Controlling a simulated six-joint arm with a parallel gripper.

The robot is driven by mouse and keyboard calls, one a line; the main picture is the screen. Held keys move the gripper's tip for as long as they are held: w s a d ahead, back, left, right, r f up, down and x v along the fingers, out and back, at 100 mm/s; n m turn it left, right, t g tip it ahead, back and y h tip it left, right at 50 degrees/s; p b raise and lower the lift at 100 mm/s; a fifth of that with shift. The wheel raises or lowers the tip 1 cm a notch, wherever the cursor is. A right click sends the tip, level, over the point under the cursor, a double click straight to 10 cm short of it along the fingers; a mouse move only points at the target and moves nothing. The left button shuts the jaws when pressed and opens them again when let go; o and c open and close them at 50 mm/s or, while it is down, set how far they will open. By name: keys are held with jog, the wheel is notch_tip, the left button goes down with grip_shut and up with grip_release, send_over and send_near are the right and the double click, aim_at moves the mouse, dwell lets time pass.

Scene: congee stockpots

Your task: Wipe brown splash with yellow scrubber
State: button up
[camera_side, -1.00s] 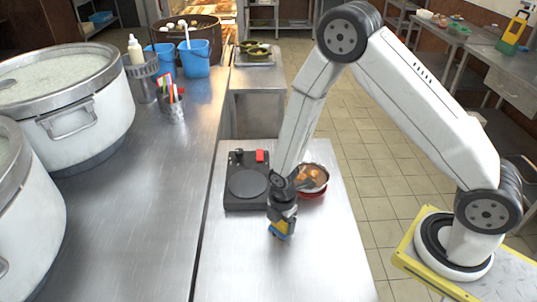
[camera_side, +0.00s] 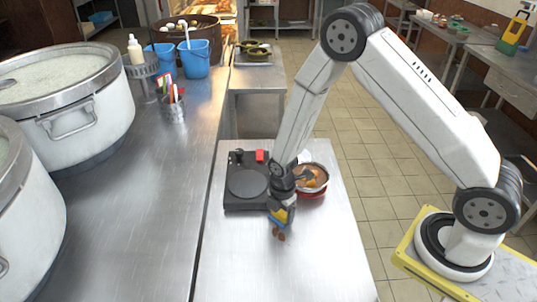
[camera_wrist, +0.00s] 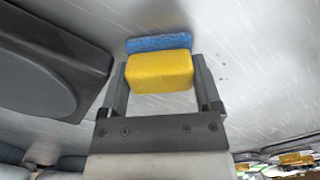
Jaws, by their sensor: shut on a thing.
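The yellow scrubber (camera_side: 281,216), a yellow block with a blue pad along one side, is held between the fingers of my gripper (camera_side: 282,209). In the wrist view the scrubber (camera_wrist: 159,72) sits between both fingertips, with the blue pad on its far side. The brown splash (camera_side: 279,235) is a small dark patch on the steel table, just in front of and below the scrubber in the side view. I cannot tell whether the pad touches the table. The splash does not show in the wrist view.
A black burner (camera_side: 247,183) lies behind and left of my gripper. A red-rimmed pan with food (camera_side: 316,178) stands behind and right. The steel table's front part (camera_side: 285,275) is clear. Large stockpots (camera_side: 88,118) stand on the left counter.

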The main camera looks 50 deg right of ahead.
aim_at(285, 251)
jog(key=shift+w+d, duration=0.1)
jog(key=shift+w, duration=0.1)
jog(key=shift+w, duration=0.2)
jog(key=shift+s+a, duration=1.2)
jog(key=shift+s, duration=0.1)
jog(key=shift+a, duration=0.1)
jog(key=shift+s+a+f, duration=0.15)
jog(key=shift+s+a, duration=0.7)
jog(key=shift+s, duration=0.2)
jog(key=shift+s+a, duration=0.2)
jog(key=shift+s, duration=0.1)
jog(key=shift+s+a+f, duration=0.1)
jog(key=shift+s, duration=0.1)
jog(key=shift+s+a, duration=1.05)
jog(key=shift+s, duration=0.25)
